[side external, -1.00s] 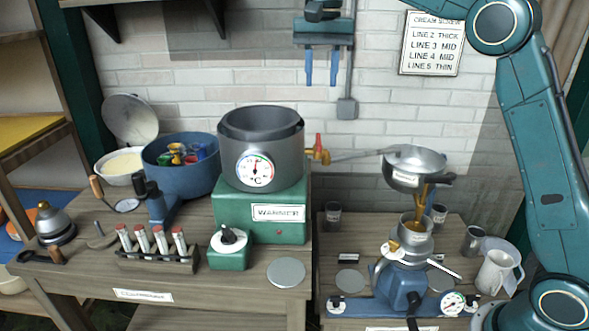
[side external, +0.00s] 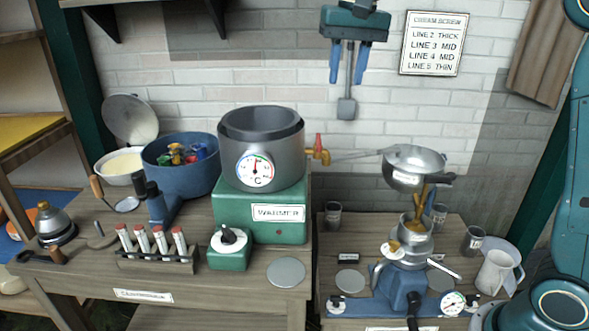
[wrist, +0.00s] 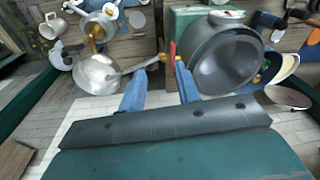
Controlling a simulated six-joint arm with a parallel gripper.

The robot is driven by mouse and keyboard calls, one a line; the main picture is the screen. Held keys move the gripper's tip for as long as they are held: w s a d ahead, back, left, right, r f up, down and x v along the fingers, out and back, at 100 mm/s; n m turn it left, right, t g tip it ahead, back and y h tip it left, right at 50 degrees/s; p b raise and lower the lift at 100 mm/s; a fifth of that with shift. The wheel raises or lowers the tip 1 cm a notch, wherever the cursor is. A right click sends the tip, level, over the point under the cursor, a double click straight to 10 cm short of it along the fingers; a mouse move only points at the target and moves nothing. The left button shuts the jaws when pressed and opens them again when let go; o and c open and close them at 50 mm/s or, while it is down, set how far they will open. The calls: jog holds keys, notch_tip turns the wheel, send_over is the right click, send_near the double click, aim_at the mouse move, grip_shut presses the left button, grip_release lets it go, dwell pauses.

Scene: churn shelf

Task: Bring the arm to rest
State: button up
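My gripper (side external: 348,80) hangs fingers down at the top of the side view, in front of the white brick wall and above the bench tops. Its two blue fingers are apart with nothing held between them. The fingers touch nothing. My upper arm runs along the right edge of the side view.
Below stand the grey vat (side external: 262,150) on a green warmer (side external: 235,210), its tap (side external: 318,152), and a metal bowl (side external: 412,165) above the blue-based separator (side external: 390,300). A blue tub (side external: 180,178) holds coloured pieces. A sign (side external: 433,44) hangs on the wall. Air around my gripper is clear.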

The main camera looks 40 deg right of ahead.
jog(key=s+f+n+t, duration=0.2)
jog(key=s+f, duration=0.4)
jog(key=s, duration=0.6)
jog(key=s+f+n+t, duration=0.2)
jog(key=s+f+n, duration=0.3)
jog(key=s, duration=0.8)
notch_tip(320, 180, down, 2)
jog(key=shift+a+f, duration=0.1)
jog(key=shift+a, duration=0.2)
